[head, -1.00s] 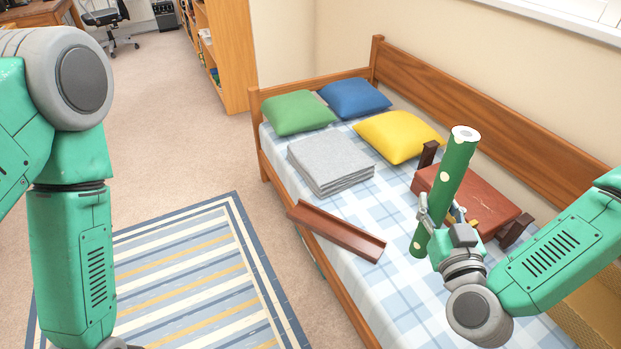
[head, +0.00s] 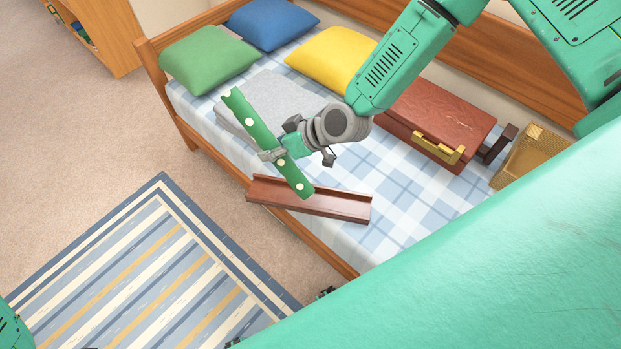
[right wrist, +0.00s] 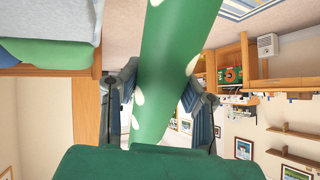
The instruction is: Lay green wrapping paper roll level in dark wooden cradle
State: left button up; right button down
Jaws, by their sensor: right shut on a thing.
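The green wrapping paper roll (head: 250,118) with pale dots is in my right gripper (head: 281,147), which is shut around its middle. The roll slants, its lower end in front of the dark wooden cradle (head: 335,205) in the head view; I cannot tell whether they touch. The cradle is a reddish-brown trough lying at the bed's near edge, and it looks empty. In the right wrist view the roll (right wrist: 178,45) passes between both fingers. Small dark parts show past my large green arm link; I cannot tell whether they are my left gripper.
A grey folded blanket (head: 262,90) lies behind the roll, with green (head: 207,60), blue (head: 270,22) and yellow (head: 330,57) pillows beyond. A red-brown wooden case (head: 440,115) and a woven basket (head: 535,155) are to the right. Checked bedding (head: 400,205) right of the cradle is clear.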

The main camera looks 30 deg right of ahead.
notch_tip(320, 180, down, 8)
jog(key=s+d+n+g+h+b, duration=0.1)
jog(key=s+n+g+h+b, duration=0.15)
jog(key=g, duration=0.35)
jog(key=n+g+h+b, duration=0.1)
jog(key=g+h+b, duration=0.15)
jog(key=b, duration=0.65)
send_over(309, 203)
jog(key=shift+g, duration=0.45)
jog(key=f, duration=0.6)
jog(key=d+f, duration=0.1)
jog(key=f, duration=0.2)
jog(key=shift+w+f, duration=0.3)
jog(key=shift+w, duration=0.05)
jog(key=shift+f+b, duration=0.5)
jog(key=shift+b, duration=0.1)
jog(key=shift+f+b, duration=0.3)
jog(key=shift+f, duration=0.25)
grip_release()
jog(key=shift+r, duration=0.15)
